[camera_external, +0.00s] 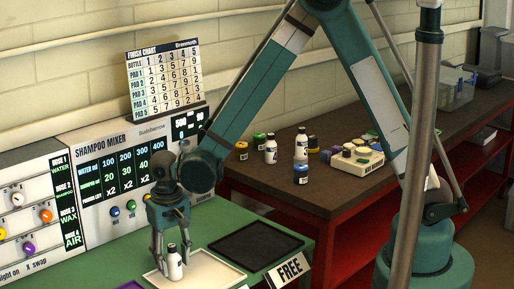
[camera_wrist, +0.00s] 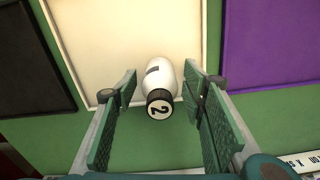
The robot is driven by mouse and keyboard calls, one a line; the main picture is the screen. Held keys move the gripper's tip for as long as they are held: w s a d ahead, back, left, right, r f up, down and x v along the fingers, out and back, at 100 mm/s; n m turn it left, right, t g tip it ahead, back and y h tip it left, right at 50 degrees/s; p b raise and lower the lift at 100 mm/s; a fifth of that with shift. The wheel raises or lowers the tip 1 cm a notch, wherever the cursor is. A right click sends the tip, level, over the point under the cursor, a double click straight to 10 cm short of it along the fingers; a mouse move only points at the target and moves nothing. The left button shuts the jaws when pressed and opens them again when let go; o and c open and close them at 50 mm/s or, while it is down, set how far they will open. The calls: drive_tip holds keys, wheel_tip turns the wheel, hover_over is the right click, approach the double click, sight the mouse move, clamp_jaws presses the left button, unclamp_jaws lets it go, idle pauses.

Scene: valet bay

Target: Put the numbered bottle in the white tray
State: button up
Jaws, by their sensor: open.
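A white bottle with a black cap (camera_external: 173,262) stands within the outline of the white tray (camera_external: 212,276), near its edge. In the wrist view the bottle (camera_wrist: 160,74) shows a "2" on its cap, and the white tray (camera_wrist: 90,40) lies behind it. My gripper (camera_external: 171,254) points down around the bottle. In the wrist view my gripper (camera_wrist: 160,84) is open, with one finger on each side of the bottle. Narrow gaps show between fingers and bottle. The bottle's base is partly hidden.
A purple tray or mat (camera_wrist: 268,55) lies on the other side. The shampoo mixer panel (camera_external: 125,180) stands behind. Several bottles and jars stand on the brown bench (camera_external: 250,178).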

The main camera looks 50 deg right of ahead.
wheel_tip(320, 180, up, 11)
drive_tip(key=shift+r+p, duration=0.2)
drive_tip(key=shift+p, duration=0.35)
idle(0.7)
drive_tip(key=shift+w+d+r, duration=0.1)
drive_tip(key=shift+d+r, duration=0.3)
drive_tip(key=shift+d, duration=0.1)
drive_tip(key=s+d+r+t+y, duration=0.1)
drive_tip(key=d+r+t, duration=0.1)
drive_tip(key=d+r, duration=0.7)
drive_tip(key=s+d+r+t, duration=0.15)
drive_tip(key=d+r, duration=0.35)
drive_tip(key=d, duration=0.7)
drive_tip(key=s+d+r+n+t, duration=0.1)
drive_tip(key=s+d+r+t, duration=0.1)
drive_tip(key=s+d, duration=0.4)
drive_tip(key=s+d+r+t+h, duration=0.1)
drive_tip(key=s+d, duration=0.5)
drive_tip(key=d, duration=0.7)
drive_tip(key=shift+s+r+n+t, duration=0.35)
drive_tip(key=shift+r+n, duration=0.05)
drive_tip(key=shift+r, duration=0.25)
